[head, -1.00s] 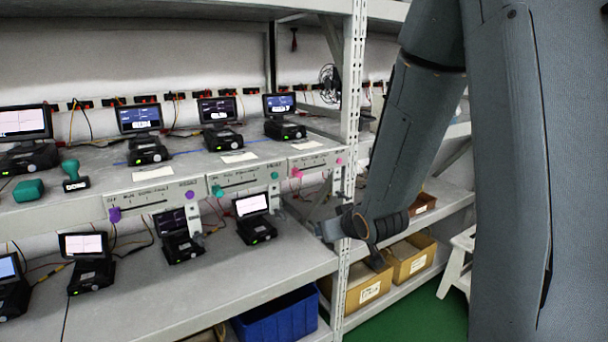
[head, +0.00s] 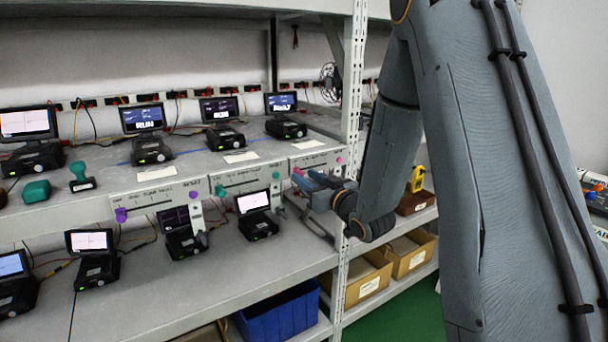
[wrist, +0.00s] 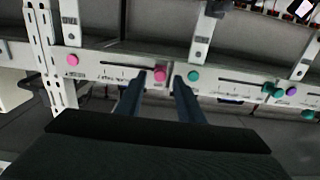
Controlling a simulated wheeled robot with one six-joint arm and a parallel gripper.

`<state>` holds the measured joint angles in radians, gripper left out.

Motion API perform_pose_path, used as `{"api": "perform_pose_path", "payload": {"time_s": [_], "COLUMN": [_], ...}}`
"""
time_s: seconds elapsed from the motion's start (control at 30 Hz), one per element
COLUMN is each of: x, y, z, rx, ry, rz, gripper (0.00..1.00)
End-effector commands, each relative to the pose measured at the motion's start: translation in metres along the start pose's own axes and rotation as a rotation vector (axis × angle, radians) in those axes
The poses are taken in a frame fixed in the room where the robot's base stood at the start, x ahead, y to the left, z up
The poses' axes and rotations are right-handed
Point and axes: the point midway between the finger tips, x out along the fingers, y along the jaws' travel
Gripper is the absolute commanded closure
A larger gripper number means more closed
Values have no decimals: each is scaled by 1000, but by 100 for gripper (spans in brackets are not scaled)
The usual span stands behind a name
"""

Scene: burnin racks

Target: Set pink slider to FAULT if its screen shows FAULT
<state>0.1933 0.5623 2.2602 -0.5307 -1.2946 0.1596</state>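The pink slider (wrist: 160,75) is a small pink knob at one end of its slot on the shelf-edge panel. In the head view only a bit of it (head: 297,171) shows behind my gripper. My gripper (head: 308,182) is in front of the panel. In the wrist view my gripper (wrist: 159,88) is open, its two fingers spread to either side of the pink slider; contact cannot be told. The screen (head: 281,103) above the panel is blue with white text too small to read surely. A round pink button (head: 339,160) is on the panel's right.
Purple (head: 121,215) and teal (head: 218,190) sliders sit on neighbouring panels to the left. Several screen units stand on both shelves. A rack upright (head: 351,110) stands right of the pink panel. A blue bin (head: 278,318) and cardboard boxes (head: 412,252) are below.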

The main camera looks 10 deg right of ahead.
Motion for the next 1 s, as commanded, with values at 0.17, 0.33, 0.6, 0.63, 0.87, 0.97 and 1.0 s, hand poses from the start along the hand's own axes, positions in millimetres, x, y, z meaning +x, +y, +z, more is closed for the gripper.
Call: {"api": "perform_pose_path", "payload": {"time_s": [0.17,0.33,0.6,0.63,0.87,0.97,1.0], "x": [15,19,18,18,18,20,22], "y": [0,0,0,0,0,-1,-2], "z": [0,0,0,0,0,0,0], "rx": [0,0,0,0,0,0,-1], "ry": [-2,-1,-1,-1,-1,-1,0], "rz": [0,1,1,1,1,-6,-13], "gripper": [66,66,86,91,100,100,100]}}
